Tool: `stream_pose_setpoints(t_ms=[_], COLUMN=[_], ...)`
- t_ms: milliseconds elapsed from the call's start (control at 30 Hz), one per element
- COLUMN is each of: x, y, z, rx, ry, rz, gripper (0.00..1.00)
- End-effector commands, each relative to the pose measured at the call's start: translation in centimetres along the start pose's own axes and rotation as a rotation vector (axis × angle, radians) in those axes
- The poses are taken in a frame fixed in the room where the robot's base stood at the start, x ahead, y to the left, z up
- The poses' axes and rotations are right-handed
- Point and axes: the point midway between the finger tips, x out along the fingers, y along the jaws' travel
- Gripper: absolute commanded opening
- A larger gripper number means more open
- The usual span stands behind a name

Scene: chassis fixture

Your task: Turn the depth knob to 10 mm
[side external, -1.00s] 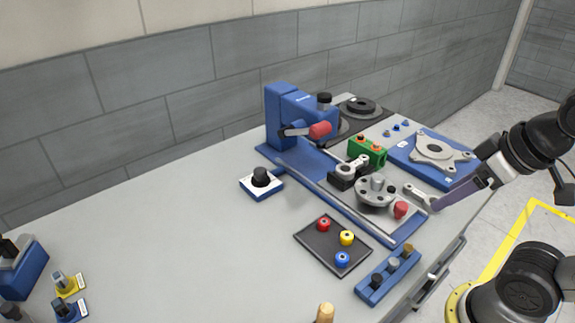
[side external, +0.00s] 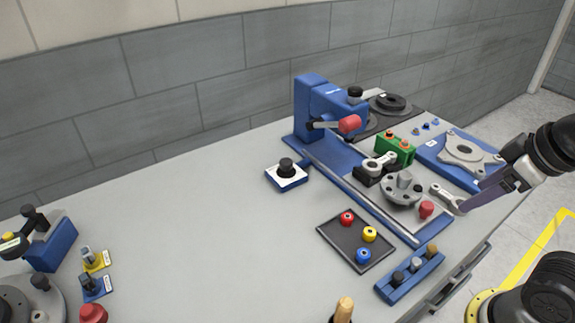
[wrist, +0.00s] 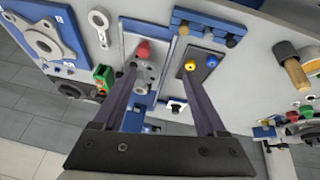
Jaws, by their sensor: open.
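A black knob (side external: 287,165) stands upright on a white dial plate with a blue base, left of the blue press; it looks like the depth knob. Its marks are too small to read, so I cannot tell its setting. In the wrist view, the white plate (wrist: 176,105) shows small between my fingers, farther off. My gripper (side external: 462,208) is at the right, over the bench's near right part by a grey wrench-like link, well away from the knob. In the wrist view, my gripper (wrist: 160,72) has its two dark fingers wide apart with nothing held.
The blue press (side external: 325,110) with a red-ended lever stands behind the knob. A dark tray (side external: 357,242) with red, yellow and blue pieces and a blue peg block (side external: 409,277) lie in front. The bench (side external: 200,215) left of the knob is clear.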

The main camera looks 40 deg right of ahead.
Motion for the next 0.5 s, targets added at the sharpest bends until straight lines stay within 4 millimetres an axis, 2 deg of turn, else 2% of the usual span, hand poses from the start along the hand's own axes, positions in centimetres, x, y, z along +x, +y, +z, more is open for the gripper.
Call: stream_pose_setpoints(t_ms=[167,300,400,500], x=[2.8,5.2,7.2,9.3], y=[2.9,4.4,4.2,2.8], z=[-2.5,-6.4,-9.8,-13.4], rx=[-0.426,-0.835,-1.138,-1.447], ry=[-0.138,-0.230,-0.280,-0.313], rz=[0.175,0.327,0.432,0.536], gripper=[0.74,0.74,0.74,0.74])
